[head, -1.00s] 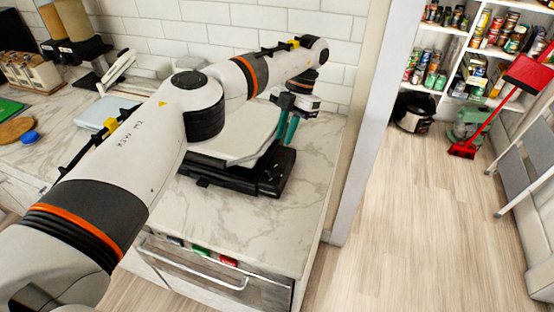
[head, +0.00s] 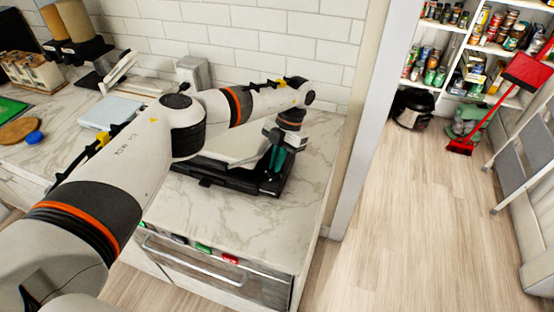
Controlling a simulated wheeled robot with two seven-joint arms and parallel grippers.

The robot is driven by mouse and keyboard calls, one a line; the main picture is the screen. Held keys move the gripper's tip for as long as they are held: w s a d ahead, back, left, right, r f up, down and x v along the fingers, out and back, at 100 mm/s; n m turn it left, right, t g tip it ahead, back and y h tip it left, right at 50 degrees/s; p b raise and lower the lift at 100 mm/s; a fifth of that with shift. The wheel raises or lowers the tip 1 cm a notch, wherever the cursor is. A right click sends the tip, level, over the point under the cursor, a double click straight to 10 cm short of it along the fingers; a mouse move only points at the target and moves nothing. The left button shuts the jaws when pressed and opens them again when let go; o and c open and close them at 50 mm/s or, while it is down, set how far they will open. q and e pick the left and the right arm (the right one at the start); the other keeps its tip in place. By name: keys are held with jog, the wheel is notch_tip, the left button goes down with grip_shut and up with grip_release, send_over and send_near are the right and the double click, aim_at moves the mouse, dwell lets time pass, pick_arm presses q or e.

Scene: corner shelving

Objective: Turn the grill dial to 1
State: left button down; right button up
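The grill (head: 232,178) is a black, low appliance with a pale, flat top, standing on the marble counter near its right end. My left arm reaches across above it and hides much of it. My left gripper (head: 275,162), with teal fingers, points down at the grill's right side. The fingers overlap in this view, so their opening cannot be told. The dial is not clearly visible, and its setting cannot be read. My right gripper is not in view.
The counter (head: 312,190) is bare to the right and front of the grill. A white tiled wall (head: 230,45) stands behind. A pale board (head: 112,112) lies left of my arm.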

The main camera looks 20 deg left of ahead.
pick_arm(q)
jog(key=m+b, duration=0.1)
jog(key=m+y+b, duration=0.1)
jog(key=shift+s+d+f+m+t+b, duration=0.1)
jog(key=shift+d+f+m+t+b, duration=0.05)
jog(key=shift+m+t+b, duration=0.2)
jog(key=m+b, duration=0.1)
jog(key=m, duration=0.1)
jog(key=m+t+y+b, duration=0.1)
jog(key=m, duration=0.1)
jog(key=shift+s+d, duration=0.15)
jog(key=m+t+b, duration=0.1)
jog(key=m+b, duration=0.1)
jog(key=m, duration=0.1)
jog(key=shift+s, duration=0.2)
jog(key=shift+s+d+r+m+t+y+b, duration=0.15)
jog(key=shift+m+t+b, duration=0.35)
jog(key=shift+m, duration=0.4)
jog(key=shift+s+a+r+m+t+y+b, duration=0.15)
jog(key=shift+m+t+b, duration=0.1)
jog(key=shift+m+b, duration=0.45)
jog(key=shift+w+d+f+m, duration=0.1)
jog(key=shift+m, duration=0.15)
jog(key=c, duration=1.8)
grip_release()
